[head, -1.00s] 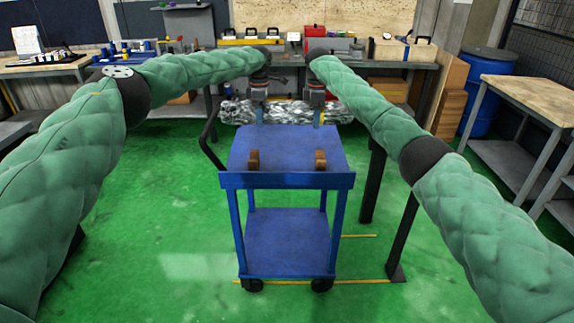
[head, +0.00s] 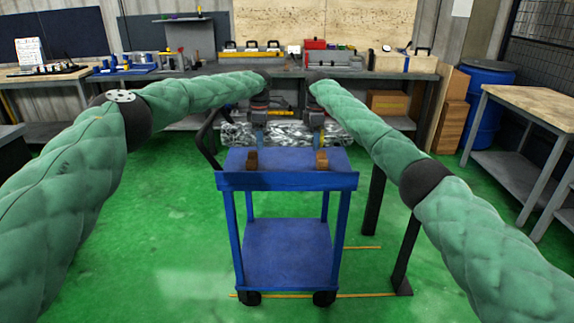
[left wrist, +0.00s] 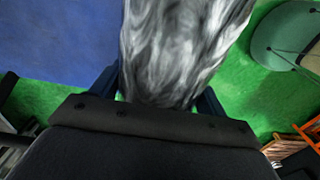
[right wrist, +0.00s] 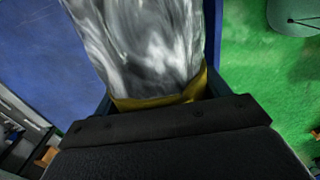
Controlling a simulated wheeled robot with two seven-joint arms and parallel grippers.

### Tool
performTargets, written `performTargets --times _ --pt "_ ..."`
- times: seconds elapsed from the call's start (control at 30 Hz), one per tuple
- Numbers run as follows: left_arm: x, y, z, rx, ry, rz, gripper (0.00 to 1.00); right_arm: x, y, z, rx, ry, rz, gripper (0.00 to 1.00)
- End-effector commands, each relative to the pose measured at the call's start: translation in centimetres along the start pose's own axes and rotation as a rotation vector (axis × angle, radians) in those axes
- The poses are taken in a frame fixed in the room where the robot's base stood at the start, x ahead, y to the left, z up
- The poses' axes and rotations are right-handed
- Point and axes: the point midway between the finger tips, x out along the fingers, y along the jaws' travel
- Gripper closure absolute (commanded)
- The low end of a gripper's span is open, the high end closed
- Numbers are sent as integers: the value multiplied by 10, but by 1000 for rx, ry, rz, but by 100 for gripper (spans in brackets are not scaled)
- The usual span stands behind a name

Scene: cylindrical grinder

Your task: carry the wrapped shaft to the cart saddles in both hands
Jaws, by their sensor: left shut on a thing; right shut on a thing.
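The shaft (head: 285,133), wrapped in crinkled silver film, lies level across the picture at the far end of the blue cart (head: 270,180). My left gripper (head: 259,137) is shut on its left part and my right gripper (head: 317,137) on its right part. The wrapping also fills the jaws in the left wrist view (left wrist: 180,50) and the right wrist view (right wrist: 145,45), where a yellow band shows by the jaw. Two brown saddles, left (head: 252,160) and right (head: 321,160), stand on the cart top, nearer than the shaft. The gap between shaft and cart top is unclear.
The cart's black handle (head: 207,140) rises at its left, close to the shaft's left end. A workbench (head: 350,75) with boxes runs behind. A wooden-topped table (head: 530,100) and a blue barrel (head: 487,95) stand at right. Green floor (head: 150,230) is open at left.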

Motion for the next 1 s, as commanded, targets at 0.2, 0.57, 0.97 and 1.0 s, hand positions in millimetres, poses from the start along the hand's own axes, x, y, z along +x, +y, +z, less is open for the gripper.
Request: performTargets --times 0.2,0.57,0.97,1.0 --pt "-2 1 -1 -3 -1 4 96 -1 1 1 1 0 3 96" --pt "-1 1 -1 -3 -1 4 96 0 1 1 1 0 3 96" --pt "7 1 -1 -3 -1 4 96 8 0 1 1 0 3 96" --pt "8 1 -1 -3 -1 4 96 9 0 1 1 0 3 96"
